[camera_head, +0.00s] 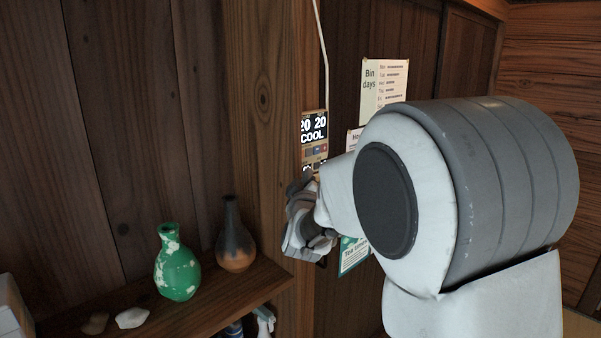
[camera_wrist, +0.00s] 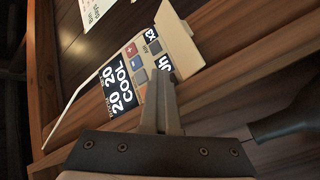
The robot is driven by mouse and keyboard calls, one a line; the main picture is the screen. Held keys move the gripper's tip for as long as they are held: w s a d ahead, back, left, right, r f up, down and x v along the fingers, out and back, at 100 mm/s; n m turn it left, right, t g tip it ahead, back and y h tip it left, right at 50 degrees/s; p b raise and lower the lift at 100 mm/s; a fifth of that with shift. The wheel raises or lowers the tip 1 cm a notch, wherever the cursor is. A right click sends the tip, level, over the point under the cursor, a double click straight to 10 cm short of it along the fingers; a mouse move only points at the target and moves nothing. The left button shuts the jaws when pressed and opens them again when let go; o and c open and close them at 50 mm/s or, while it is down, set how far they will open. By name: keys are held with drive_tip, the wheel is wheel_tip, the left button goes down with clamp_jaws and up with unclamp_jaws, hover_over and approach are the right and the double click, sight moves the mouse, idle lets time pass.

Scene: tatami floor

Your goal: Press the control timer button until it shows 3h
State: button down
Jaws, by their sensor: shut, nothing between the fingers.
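The control (camera_head: 314,140) is a tan panel on the wooden post in the head view, its dark display reading "20 20 COOL". In the wrist view the control (camera_wrist: 125,62) appears turned on its side, with red, blue and grey buttons beside the display. Small dark labels sit at its other end; one ends in "h", but its digit is partly covered and I cannot read it surely. My gripper (camera_wrist: 163,78) is shut and empty, its fingertips over the panel near that label. I cannot tell whether they touch a button. In the head view my gripper (camera_head: 304,190) hides the panel's lower end.
A shelf (camera_head: 205,292) at lower left holds a green vase (camera_head: 177,265), a dark brown vase (camera_head: 236,240) and pale stones (camera_head: 131,318). A bin-days notice (camera_head: 384,85) and other papers hang right of the post. A pale cable (camera_head: 322,45) runs up from the control.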

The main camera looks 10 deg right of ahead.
drive_tip(key=shift+w+a+r, duration=0.3)
drive_tip(key=shift+w+a, duration=0.05)
drive_tip(key=shift+a, duration=0.35)
idle(0.6)
drive_tip(key=shift+s+f, duration=0.1)
drive_tip(key=shift+f, duration=0.1)
drive_tip(key=shift+s+f, duration=0.15)
drive_tip(key=shift+s, duration=0.05)
drive_tip(key=shift+f, duration=0.1)
drive_tip(key=shift+s+d+b, duration=0.55)
drive_tip(key=shift+s+d, duration=0.35)
drive_tip(key=shift+s, duration=0.2)
drive_tip(key=shift+s+d+b, duration=0.55)
drive_tip(key=shift+s+d, duration=0.3)
drive_tip(key=shift+s, duration=0.2)
